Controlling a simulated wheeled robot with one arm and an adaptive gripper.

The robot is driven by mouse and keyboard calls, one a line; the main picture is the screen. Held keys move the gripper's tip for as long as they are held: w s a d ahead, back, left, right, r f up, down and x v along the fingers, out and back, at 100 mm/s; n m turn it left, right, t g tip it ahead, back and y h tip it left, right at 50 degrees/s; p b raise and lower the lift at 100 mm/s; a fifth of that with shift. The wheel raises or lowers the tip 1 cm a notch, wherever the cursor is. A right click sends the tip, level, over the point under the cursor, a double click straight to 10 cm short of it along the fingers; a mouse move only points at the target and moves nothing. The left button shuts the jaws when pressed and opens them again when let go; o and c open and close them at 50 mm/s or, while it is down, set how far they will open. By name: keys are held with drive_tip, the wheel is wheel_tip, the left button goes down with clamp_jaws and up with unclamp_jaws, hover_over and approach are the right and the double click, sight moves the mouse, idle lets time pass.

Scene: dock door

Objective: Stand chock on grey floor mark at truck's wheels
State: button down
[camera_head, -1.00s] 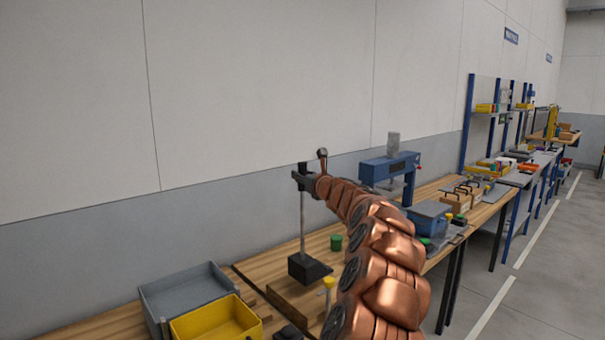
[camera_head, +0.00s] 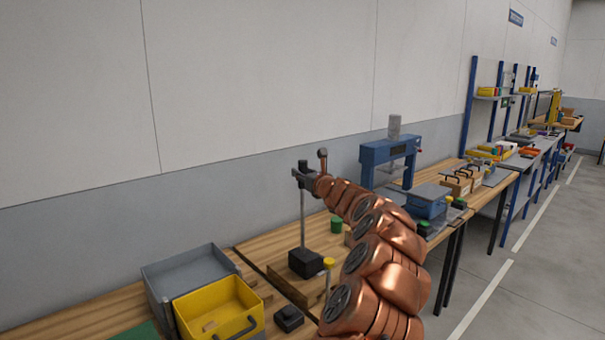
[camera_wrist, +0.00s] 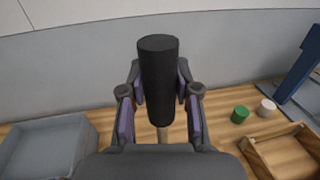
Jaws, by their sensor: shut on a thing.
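The chock is a black block (camera_head: 305,262) at the foot of a long upright grey rod, with a dark grip at the rod's top. My gripper (camera_head: 306,176) is shut on that grip, and the chock hangs below it in front of the workbench. In the wrist view, the black cylindrical grip (camera_wrist: 159,75) stands between my purple-padded fingers, with part of the rod below it. The block is hidden in that view. The truck, its wheels and the grey floor mark are not in view.
A wooden workbench (camera_head: 110,322) runs along the wall. It bears a grey bin (camera_head: 185,270), a yellow bin (camera_head: 243,325), a green can (camera_head: 336,225) and a blue press (camera_head: 385,152). Open floor with a white line (camera_head: 480,300) lies at right.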

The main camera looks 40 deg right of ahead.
drive_tip(key=c, duration=0.8)
unclamp_jaws()
drive_tip(key=shift+c, duration=0.2)
drive_tip(key=shift+r, duration=0.1)
drive_tip(key=shift+b+v, duration=0.3)
drive_tip(key=shift+v, duration=0.45)
drive_tip(key=b+v, duration=0.2)
drive_tip(key=v, duration=0.8)
drive_tip(key=shift+s, duration=0.3)
drive_tip(key=shift+a, duration=0.1)
